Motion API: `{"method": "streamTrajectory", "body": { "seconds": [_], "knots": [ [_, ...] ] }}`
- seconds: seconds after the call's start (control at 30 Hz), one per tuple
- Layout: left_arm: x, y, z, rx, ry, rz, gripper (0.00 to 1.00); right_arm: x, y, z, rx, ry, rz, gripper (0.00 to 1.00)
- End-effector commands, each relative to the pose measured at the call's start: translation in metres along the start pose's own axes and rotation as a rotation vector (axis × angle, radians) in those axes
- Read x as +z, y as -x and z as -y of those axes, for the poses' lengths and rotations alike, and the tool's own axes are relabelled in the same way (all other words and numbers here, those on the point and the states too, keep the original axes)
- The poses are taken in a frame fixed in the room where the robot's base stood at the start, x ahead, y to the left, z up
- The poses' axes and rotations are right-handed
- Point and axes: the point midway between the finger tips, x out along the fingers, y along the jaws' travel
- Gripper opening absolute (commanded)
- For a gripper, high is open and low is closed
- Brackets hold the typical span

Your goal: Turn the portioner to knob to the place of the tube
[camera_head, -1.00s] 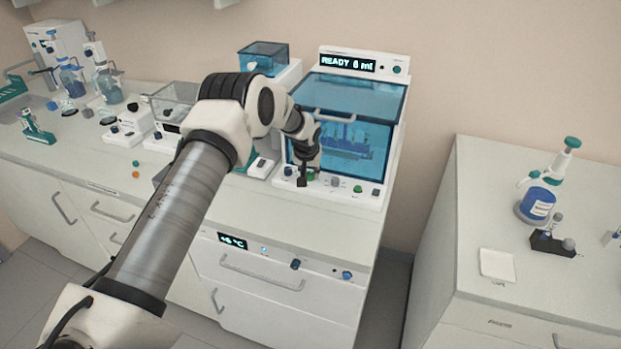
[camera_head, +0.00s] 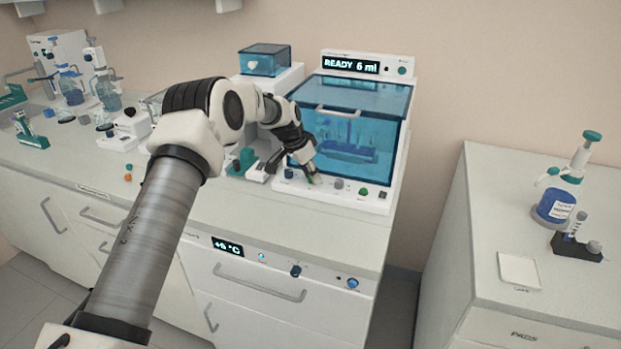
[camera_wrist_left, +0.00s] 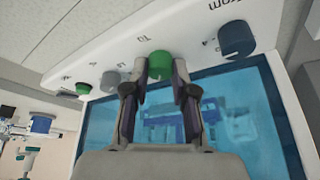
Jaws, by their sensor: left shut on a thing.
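The portioner (camera_head: 385,70) is a white machine with a blue see-through front and a display reading "READY 6 ml". In the left wrist view, its green knob (camera_wrist_left: 159,65) sits beside the label "To". My left gripper (camera_wrist_left: 160,70) has one finger on each side of this knob and is shut on it. In the head view, my left gripper (camera_head: 312,178) leans in from the left and mostly hides the knob. Tubes in a rack (camera_head: 345,138) show dimly behind the blue front. My right gripper is not in view.
A dark blue "From" knob (camera_wrist_left: 236,40), a grey knob (camera_wrist_left: 111,80) and a green button (camera_wrist_left: 83,88) share the panel. A drawer unit with a handle (camera_head: 262,282) is below. Bottles and devices stand at left; a separate cabinet (camera_head: 480,200) stands at right.

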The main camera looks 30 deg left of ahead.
Motion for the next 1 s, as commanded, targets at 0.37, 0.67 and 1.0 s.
{"method": "streamTrajectory", "body": {
  "seconds": [0.37, 0.67, 1.0],
  "knots": [
    [0.004, -0.004, -0.002, 0.017, -0.023, 0.01, 0.0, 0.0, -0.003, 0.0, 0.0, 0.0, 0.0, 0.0],
    [0.003, -0.004, -0.002, 0.015, -0.023, 0.009, 0.51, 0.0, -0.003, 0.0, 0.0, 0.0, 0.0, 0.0],
    [0.001, 0.008, -0.001, 0.012, -0.023, 0.003, 0.51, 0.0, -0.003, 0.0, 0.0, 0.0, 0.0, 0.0]
  ]
}}
